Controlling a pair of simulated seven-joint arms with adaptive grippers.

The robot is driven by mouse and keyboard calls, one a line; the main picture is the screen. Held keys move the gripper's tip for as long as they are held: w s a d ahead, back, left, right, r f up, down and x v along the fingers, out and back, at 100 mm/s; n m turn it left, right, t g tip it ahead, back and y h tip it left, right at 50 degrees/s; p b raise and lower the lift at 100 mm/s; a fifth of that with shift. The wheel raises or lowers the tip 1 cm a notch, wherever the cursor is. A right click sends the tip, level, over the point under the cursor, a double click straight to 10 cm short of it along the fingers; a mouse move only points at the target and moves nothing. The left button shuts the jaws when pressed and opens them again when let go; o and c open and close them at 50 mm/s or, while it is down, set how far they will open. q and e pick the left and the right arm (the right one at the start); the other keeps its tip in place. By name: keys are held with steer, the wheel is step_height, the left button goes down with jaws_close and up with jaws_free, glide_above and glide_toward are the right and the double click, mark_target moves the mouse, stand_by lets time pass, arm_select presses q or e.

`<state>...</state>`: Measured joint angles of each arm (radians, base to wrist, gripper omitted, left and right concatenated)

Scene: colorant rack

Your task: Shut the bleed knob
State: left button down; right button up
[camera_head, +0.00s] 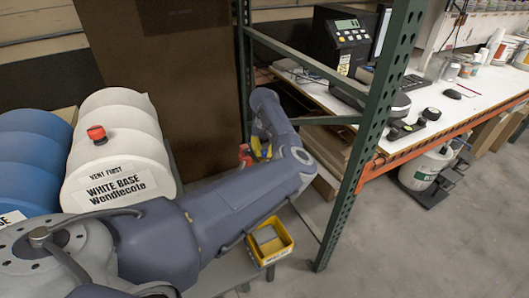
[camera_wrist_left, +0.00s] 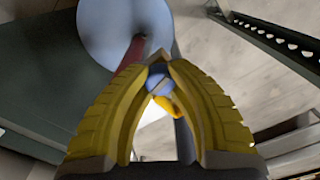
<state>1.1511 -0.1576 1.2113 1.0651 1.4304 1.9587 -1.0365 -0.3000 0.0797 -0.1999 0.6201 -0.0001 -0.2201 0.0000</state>
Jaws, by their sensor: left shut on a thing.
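My left gripper (camera_head: 258,152) is in front of the brown panel, to the left of the green rack post, with its yellow fingers partly hidden by my arm. In the left wrist view, the fingers (camera_wrist_left: 158,85) come together on a small round blue-grey knob (camera_wrist_left: 157,82). I cannot tell for sure that this is the bleed knob. A yellow-orange piece (camera_wrist_left: 167,106) shows just under it, between the fingers. A dark red bar (camera_wrist_left: 130,58) runs from the fingertips toward a pale blue disc (camera_wrist_left: 120,25). My right gripper is not in view.
A white drum (camera_head: 120,150) marked "VENT FIRST" carries a red knob (camera_head: 97,134); a blue drum (camera_head: 30,155) lies left of it. A yellow bin (camera_head: 269,246) sits below my arm. The green post (camera_head: 372,120) and white bench (camera_head: 475,92) are to the right.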

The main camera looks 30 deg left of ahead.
mark_target(264, 151)
arm_select(q)
steer(key=shift+m, duration=1.1)
steer(key=c, duration=1.1)
jaws_free()
steer(key=shift+o, duration=0.2)
step_height(264, 151, up, 12)
